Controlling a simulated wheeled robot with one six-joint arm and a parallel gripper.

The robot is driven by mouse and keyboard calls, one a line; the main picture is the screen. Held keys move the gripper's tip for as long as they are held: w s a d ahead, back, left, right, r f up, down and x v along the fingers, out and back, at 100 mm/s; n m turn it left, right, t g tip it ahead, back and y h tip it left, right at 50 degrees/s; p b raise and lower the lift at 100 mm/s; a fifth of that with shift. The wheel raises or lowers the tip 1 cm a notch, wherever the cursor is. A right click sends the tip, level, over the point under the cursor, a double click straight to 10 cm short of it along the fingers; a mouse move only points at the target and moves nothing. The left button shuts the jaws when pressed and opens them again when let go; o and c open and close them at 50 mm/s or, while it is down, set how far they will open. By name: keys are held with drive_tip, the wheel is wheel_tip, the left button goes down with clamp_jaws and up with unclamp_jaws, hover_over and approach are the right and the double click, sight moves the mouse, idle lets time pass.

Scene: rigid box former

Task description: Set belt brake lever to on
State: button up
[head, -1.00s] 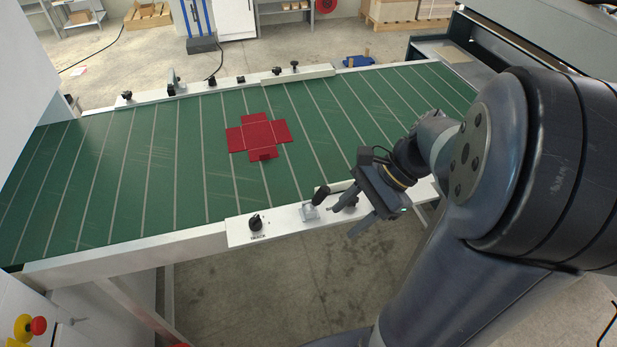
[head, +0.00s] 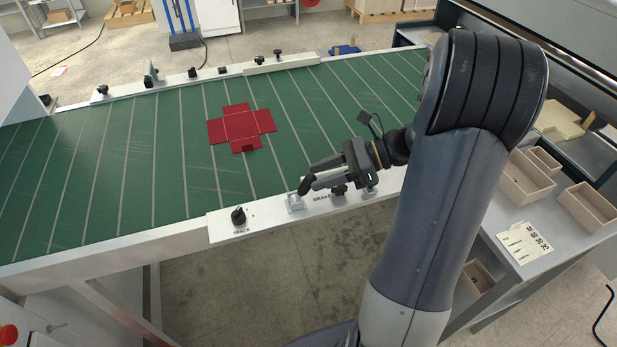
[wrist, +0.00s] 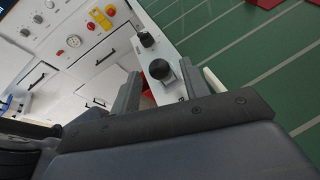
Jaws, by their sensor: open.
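The belt brake lever (head: 304,187) has a black knob on a small metal bracket on the white front rail, beside the "BRAKE" lettering. My gripper (head: 311,178) is open at the lever, its fingers pointing left along the rail. In the wrist view the round black lever knob (wrist: 162,70) shows between the two spread fingers of my gripper (wrist: 160,74). I cannot tell whether either finger touches it. The lever's lower part is partly hidden, and its on or off setting cannot be read.
A black TRACK knob (head: 238,216) sits left of the lever on the same rail. Another dark knob (head: 339,190) is under my gripper. A red cross-shaped box blank (head: 241,127) lies flat on the green belt (head: 180,160). A side table (head: 490,265) with wooden trays stands right.

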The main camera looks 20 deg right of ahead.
sight(309, 180)
drive_tip(key=shift+x, duration=1.75)
clamp_jaws()
